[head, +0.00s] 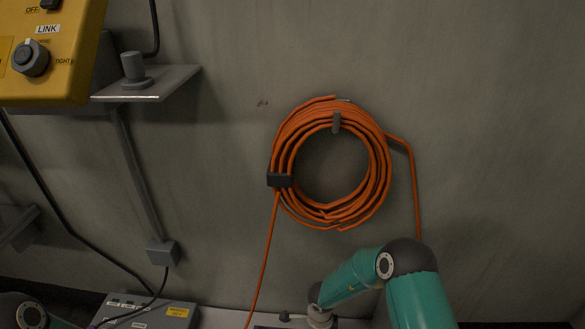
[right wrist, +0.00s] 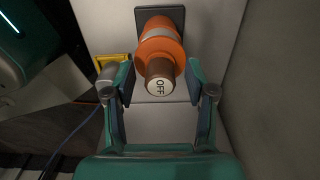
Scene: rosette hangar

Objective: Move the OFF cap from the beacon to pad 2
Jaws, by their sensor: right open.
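In the right wrist view the OFF cap (right wrist: 160,88) is a brown cylinder with a white end face marked OFF. It sits on the end of the orange beacon (right wrist: 162,48), which has a grey band and a dark square base. My right gripper (right wrist: 160,78) is open, with one finger on each side of the cap. A gap shows on both sides, and nothing is gripped. I cannot make out pad 2. My left gripper is not in view.
A yellow control box (head: 75,85) with a LINK knob hangs at the upper left, beside a small shelf (head: 180,78). An orange hose coil (head: 378,185) hangs on the wall. A grey labelled box (head: 180,318) stands below. A yellow-edged item (right wrist: 112,57) lies left of the beacon.

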